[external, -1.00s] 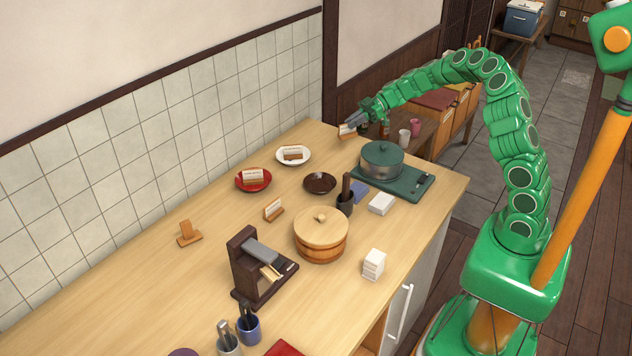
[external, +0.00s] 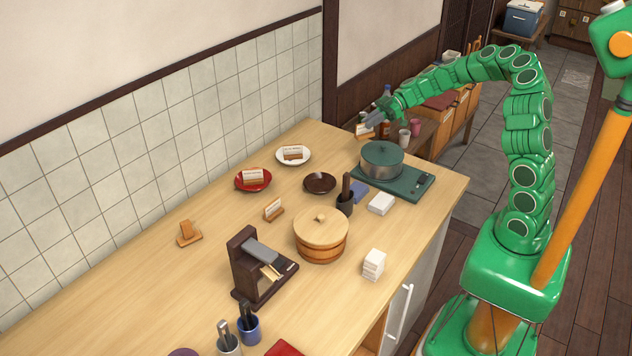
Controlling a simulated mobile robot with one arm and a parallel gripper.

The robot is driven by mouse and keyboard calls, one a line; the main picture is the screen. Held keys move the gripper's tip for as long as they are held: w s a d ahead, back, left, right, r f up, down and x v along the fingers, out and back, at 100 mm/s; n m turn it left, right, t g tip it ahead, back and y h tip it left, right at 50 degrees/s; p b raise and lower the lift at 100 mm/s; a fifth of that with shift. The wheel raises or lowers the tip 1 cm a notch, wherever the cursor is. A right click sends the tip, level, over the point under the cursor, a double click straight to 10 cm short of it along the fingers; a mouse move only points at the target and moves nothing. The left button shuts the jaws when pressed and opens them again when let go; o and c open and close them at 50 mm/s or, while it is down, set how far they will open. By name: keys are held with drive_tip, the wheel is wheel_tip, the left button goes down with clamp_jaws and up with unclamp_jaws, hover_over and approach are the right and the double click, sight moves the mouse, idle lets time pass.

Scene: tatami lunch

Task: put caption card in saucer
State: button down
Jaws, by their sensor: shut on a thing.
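My gripper (external: 372,119) is shut on a caption card (external: 364,131), a small white card with a wooden foot. It holds the card above the far end of the counter, beyond the green pot. A red saucer (external: 241,184) and a white saucer (external: 281,159) each bear a similar card, one on the red (external: 253,176) and one on the white (external: 292,153). A dark brown saucer (external: 319,183) is empty. Another caption card (external: 273,209) stands on the counter in front of the saucers.
A green pot (external: 381,161) stands on a green board (external: 420,183). A dark cup (external: 345,202), a lidded wooden tub (external: 321,240) and a dark wooden stand (external: 245,265) are nearer. A wooden holder (external: 188,233) is by the tiled wall. The counter's left part is mostly bare.

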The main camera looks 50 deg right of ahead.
drive_tip(key=w+a+f+n+g+y, duration=0.1)
drive_tip(key=w+a+n+g, duration=0.25)
drive_tip(key=a, duration=0.55)
drive_tip(key=n+g, duration=0.2)
drive_tip(key=g, duration=0.1)
hover_over(323, 182)
drive_tip(key=shift+t+y, duration=0.25)
drive_tip(key=shift+y, duration=0.05)
drive_tip(key=shift+f, duration=5.25)
drive_tip(key=shift+f, duration=0.1)
drive_tip(key=c, duration=1.2)
unclamp_jaws()
drive_tip(key=shift+o, duration=0.2)
